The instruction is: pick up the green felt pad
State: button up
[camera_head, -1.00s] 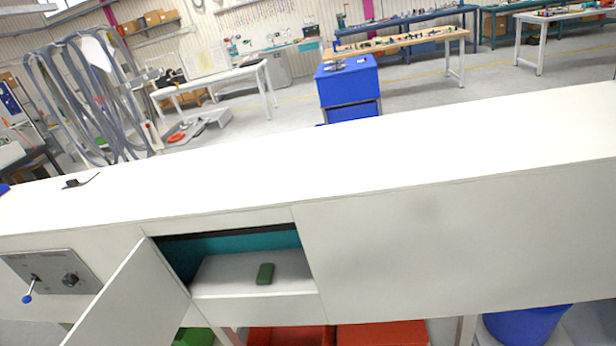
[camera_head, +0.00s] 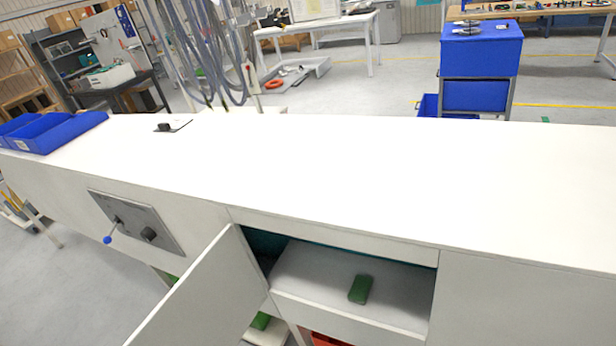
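The green felt pad (camera_head: 360,289) is a small dark green block. It lies on the light grey floor of an open compartment (camera_head: 310,272) in the front of the long white bench. The compartment's white door (camera_head: 196,294) stands swung open to the left of the opening. The pad is in plain view, near the middle of the compartment floor. My gripper does not show in the view.
The white bench top (camera_head: 380,180) is mostly bare. A blue tray (camera_head: 60,132) stands at its left end, and a small black item (camera_head: 165,127) lies on it. A grey panel with a blue-knobbed lever (camera_head: 108,239) is left of the door. Red and green things show below.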

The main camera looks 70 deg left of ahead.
aim_at(359, 291)
jog(key=u, duration=1.15)
jog(key=k, duration=0.55)
jog(key=u, duration=0.05)
jog(key=i, duration=0.6)
jog(key=z, duration=0.1)
